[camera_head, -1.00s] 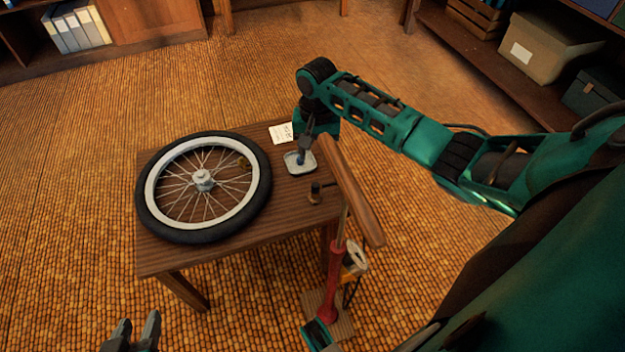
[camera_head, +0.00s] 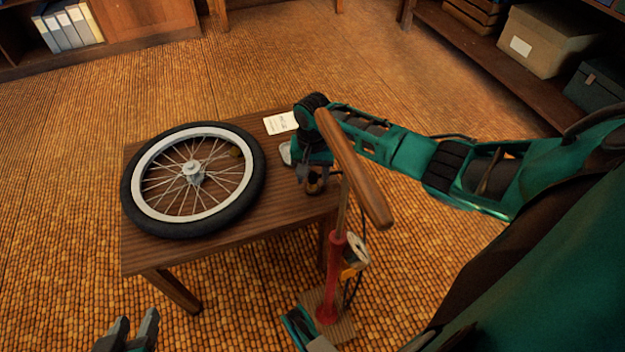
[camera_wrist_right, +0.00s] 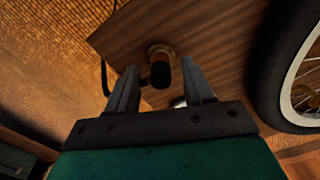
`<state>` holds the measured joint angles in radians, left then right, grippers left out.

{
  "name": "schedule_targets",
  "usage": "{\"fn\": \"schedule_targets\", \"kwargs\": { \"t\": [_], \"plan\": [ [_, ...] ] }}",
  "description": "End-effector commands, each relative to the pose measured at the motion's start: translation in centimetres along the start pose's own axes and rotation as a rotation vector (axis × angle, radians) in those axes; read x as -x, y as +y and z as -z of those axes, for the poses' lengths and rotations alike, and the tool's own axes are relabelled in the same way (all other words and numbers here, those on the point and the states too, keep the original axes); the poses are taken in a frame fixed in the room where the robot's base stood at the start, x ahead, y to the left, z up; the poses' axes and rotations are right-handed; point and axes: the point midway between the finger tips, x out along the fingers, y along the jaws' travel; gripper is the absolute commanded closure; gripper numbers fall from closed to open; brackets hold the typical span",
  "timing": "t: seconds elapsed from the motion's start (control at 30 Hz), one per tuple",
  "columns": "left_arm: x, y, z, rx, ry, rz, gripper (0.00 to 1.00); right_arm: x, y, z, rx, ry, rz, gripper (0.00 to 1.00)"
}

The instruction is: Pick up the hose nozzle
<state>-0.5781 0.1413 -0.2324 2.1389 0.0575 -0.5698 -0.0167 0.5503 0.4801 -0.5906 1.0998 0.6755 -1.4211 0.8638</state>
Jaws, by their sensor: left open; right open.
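The hose nozzle (camera_head: 316,187), small with a brass-coloured part and a dark part, stands on the wooden table near its right edge. In the right wrist view the nozzle (camera_wrist_right: 160,68) shows between the two fingertips, dark end towards the camera. My right gripper (camera_head: 309,174) is open and low over the table at the nozzle; it also shows in the wrist view (camera_wrist_right: 160,82). I cannot tell whether the fingers touch it. My left gripper (camera_head: 133,332) is open and empty at the bottom left, away from the table.
A spoked wheel (camera_head: 240,205) lies on the left of the table (camera_head: 270,218). A pale dish (camera_head: 285,153) is partly hidden behind my right gripper, with a paper card (camera_head: 281,122) beyond. A red floor pump (camera_head: 331,280) with a wooden handle (camera_head: 352,170) stands close at the table's right.

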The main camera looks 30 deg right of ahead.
Motion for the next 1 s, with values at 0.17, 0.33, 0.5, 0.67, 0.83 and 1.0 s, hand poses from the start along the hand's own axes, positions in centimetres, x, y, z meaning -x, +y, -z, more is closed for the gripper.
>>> {"fn": "schedule_targets", "kwargs": {
  "t": [0.17, 0.33, 0.5, 0.67, 0.83, 1.0],
  "plan": [
    [0.05, 0.2, 0.33, -0.001, 0.005, -0.005, 0.57, 0.09, -0.05, 0.04, 0.0, 0.001, 0.001, 0.48],
    [0.05, 0.17, 0.37, -0.001, 0.007, -0.004, 0.57, 0.1, -0.05, 0.05, 0.001, 0.001, 0.001, 0.63],
    [0.03, 0.06, 0.37, -0.001, 0.008, -0.001, 0.57, 0.1, -0.05, 0.05, 0.0, 0.002, 0.001, 0.79],
    [0.01, -0.11, 0.32, -0.001, 0.007, 0.002, 0.57, 0.1, -0.04, 0.05, 0.0, 0.001, 0.001, 0.94],
    [0.0, -0.19, 0.32, -0.001, 0.008, 0.004, 0.57, 0.11, -0.05, 0.06, 0.0, 0.002, 0.001, 1.0],
    [-0.01, -0.2, 0.32, 0.0, 0.008, 0.005, 0.57, 0.12, -0.04, 0.06, 0.0, 0.002, 0.001, 1.0]
  ]
}}
